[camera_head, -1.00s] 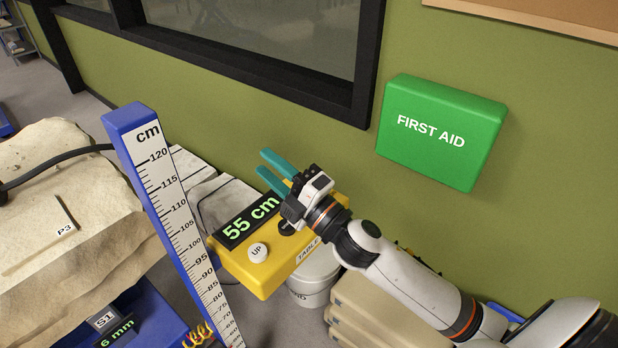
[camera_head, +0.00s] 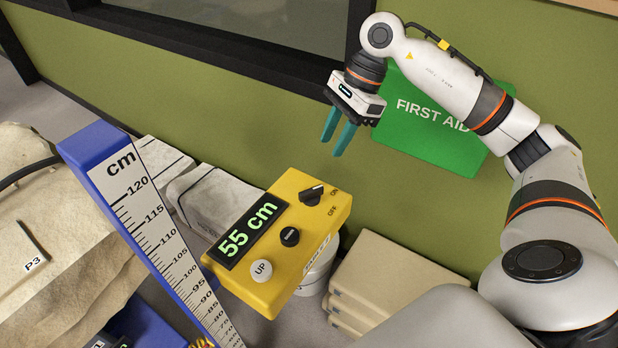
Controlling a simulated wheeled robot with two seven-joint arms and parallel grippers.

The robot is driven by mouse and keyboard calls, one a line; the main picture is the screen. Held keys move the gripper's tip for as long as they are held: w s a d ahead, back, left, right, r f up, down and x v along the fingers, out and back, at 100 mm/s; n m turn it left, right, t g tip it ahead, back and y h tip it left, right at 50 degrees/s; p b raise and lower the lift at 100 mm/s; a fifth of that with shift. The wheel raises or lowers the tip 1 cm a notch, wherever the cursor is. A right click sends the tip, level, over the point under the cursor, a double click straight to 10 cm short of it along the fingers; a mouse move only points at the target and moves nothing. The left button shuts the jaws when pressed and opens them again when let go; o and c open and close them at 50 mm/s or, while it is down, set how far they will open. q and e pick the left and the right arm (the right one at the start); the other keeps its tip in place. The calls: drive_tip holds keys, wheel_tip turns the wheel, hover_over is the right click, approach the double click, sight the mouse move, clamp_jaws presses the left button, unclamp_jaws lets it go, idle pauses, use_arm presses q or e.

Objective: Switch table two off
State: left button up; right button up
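The yellow control box (camera_head: 255,284) stands in the middle of the view. Its display (camera_head: 247,229) reads 55 cm. It carries a white UP button (camera_head: 262,271), a black button (camera_head: 290,237) and a black rotary switch (camera_head: 311,195) with ON and OFF marks. The switch's pointer seems to face ON. A label on its front side is partly seen and not readable now. My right gripper (camera_head: 334,147) is above and beyond the box, fingers down, in front of the wall. Its teal fingers are apart with nothing between them. My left gripper is out of view.
A blue post with a cm scale (camera_head: 150,205) rises left of the box. A green FIRST AID box (camera_head: 440,142) hangs on the wall behind my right arm. Pale slabs (camera_head: 385,275) and a white bucket (camera_head: 318,275) are beside and below the box. Rock blocks (camera_head: 215,195) lie behind.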

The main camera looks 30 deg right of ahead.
sight(312, 189)
drive_tip(key=p+x, duration=0.1)
drive_tip(key=x, duration=1.1)
drive_tip(key=shift+s+d+p, duration=0.1)
drive_tip(key=shift+s+p, duration=0.05)
drive_tip(key=shift+p, duration=0.25)
clamp_jaws()
